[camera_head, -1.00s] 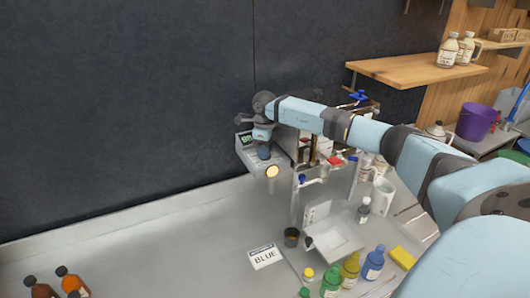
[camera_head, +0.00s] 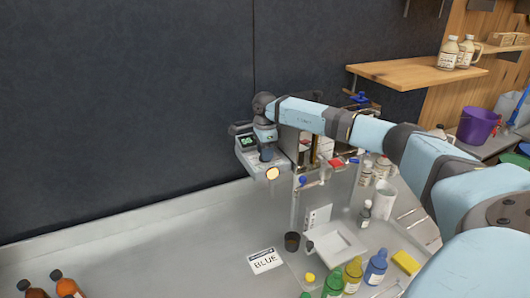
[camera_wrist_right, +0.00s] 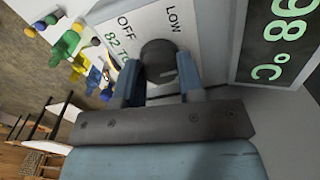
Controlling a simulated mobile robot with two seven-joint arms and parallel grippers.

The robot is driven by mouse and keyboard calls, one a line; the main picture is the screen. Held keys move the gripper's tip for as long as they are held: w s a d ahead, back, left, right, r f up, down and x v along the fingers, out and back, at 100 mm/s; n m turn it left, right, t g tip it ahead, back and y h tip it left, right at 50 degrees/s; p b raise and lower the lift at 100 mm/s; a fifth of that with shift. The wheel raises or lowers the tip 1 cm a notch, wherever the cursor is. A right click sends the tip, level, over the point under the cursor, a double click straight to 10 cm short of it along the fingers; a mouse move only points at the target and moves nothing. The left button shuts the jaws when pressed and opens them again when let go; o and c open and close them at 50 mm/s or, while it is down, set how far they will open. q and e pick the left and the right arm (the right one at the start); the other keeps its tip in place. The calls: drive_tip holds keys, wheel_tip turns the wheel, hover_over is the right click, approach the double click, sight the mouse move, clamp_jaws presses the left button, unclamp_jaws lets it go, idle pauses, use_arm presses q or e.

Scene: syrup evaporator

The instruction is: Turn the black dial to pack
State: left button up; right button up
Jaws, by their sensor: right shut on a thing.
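The black dial (camera_wrist_right: 158,60) shows in the right wrist view, on a light panel of the evaporator's control box (camera_head: 248,162). The printed words "OFF", "LOW" and a partly hidden "82 TO" stand around it; I see no "pack" label. My right gripper (camera_wrist_right: 160,82) has one blue finger on each side of the dial and is shut on it. In the head view the right gripper (camera_head: 266,153) reaches down onto the box and covers the dial. The dial's pointer direction is hard to tell. My left gripper is not in view.
A display (camera_wrist_right: 284,38) beside the dial shows green digits and °C. A round lit lamp (camera_head: 272,174) is on the box's front. The counter at left is mostly clear.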

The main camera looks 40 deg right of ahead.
drive_tip(key=shift+r, duration=0.1)
idle(0.3)
drive_tip(key=o, duration=0.9)
wheel_tip(320, 180, up, 14)
drive_tip(key=shift+f+b, duration=0.1)
drive_tip(key=shift+b, duration=0.55)
